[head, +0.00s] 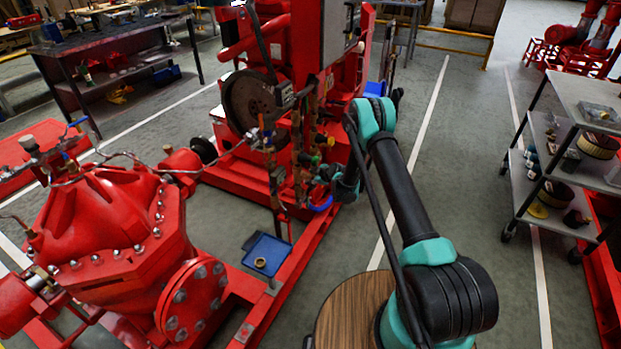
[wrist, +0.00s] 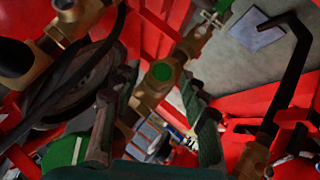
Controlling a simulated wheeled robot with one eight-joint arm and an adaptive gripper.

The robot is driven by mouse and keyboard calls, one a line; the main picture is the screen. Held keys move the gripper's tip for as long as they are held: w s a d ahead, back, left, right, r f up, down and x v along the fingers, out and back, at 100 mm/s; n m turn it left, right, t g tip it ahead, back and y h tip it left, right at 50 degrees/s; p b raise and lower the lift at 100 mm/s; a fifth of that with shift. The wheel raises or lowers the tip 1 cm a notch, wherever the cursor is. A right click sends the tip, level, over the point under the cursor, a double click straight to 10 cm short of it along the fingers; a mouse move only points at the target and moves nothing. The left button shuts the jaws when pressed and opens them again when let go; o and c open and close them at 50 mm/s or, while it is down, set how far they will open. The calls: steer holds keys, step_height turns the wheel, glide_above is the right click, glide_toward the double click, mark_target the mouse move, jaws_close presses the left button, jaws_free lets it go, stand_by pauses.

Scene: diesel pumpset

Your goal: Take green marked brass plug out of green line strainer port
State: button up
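The green marked brass plug (wrist: 161,71) shows its green face in the wrist view, seated in a brass fitting on the line strainer (wrist: 148,95). My gripper (wrist: 148,90) has its two dark fingers spread apart, one to each side of and below the plug in the picture. I see nothing held between them. In the head view my gripper (head: 318,173) is beside the upright brass pipework (head: 297,150) at the front of the red pumpset. The plug is too small there to tell clearly. Whether a finger touches the fitting cannot be told.
A blue tray (head: 265,254) with a small brass-coloured ring-shaped part (head: 261,262) lies on the red base frame. Dark hoses (wrist: 85,70) and a flywheel (head: 250,103) are close to the pipework. A grey shelf cart (head: 570,150) stands right. The floor between is clear.

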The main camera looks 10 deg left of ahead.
steer(key=shift+w+d+m+g+y, duration=0.15)
steer(key=shift+w+m+g+y, duration=0.15)
steer(key=shift+m+g, duration=0.5)
steer(key=m+g, duration=0.1)
steer(key=g, duration=0.2)
steer(key=shift+w+y, duration=0.1)
steer(key=shift+y, duration=0.3)
